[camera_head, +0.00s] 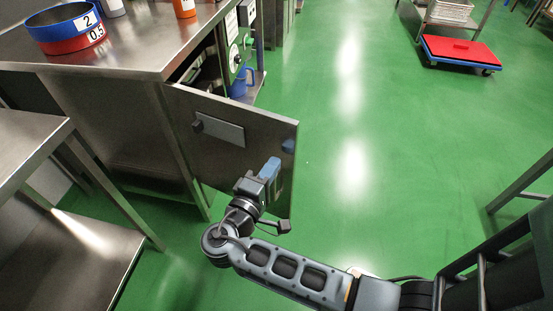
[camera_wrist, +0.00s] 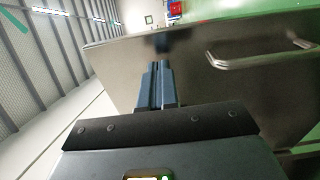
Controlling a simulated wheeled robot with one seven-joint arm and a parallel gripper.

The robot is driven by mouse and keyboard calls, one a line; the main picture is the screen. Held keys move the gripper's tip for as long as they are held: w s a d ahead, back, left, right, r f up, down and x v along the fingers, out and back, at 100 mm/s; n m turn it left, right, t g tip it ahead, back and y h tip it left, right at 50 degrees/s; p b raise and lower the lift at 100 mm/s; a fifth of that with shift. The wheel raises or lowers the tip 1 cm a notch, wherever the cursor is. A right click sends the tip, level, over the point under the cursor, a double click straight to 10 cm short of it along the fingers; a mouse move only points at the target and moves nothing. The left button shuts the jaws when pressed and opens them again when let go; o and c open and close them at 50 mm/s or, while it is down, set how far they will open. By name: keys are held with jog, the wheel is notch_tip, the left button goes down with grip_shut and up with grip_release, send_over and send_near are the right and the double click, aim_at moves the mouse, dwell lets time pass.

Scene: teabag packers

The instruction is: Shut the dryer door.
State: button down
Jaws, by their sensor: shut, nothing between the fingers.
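The dryer door (camera_head: 225,155) is a flat steel panel. It stands swung open from the steel cabinet, its free edge out over the green floor at the right. My gripper (camera_head: 270,168) is in front of the lower right part of the door, near its free edge. In the wrist view the door (camera_wrist: 215,85) fills the middle and right, with a bar handle (camera_wrist: 262,58) on its face. There my gripper (camera_wrist: 160,68) is shut and empty, pointing at the door left of the handle. Whether the fingertips touch the door I cannot tell.
A steel worktop (camera_head: 120,50) above the cabinet holds blue and red sieve rings (camera_head: 68,30). A steel shelf table (camera_head: 30,150) stands at the left. A red and blue trolley (camera_head: 460,52) is at the far right. The green floor right of the door is clear.

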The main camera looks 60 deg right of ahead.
aim_at(282, 152)
jog(key=shift+w+d, duration=0.1)
jog(key=shift+d, duration=1.3)
jog(key=shift+d, duration=0.15)
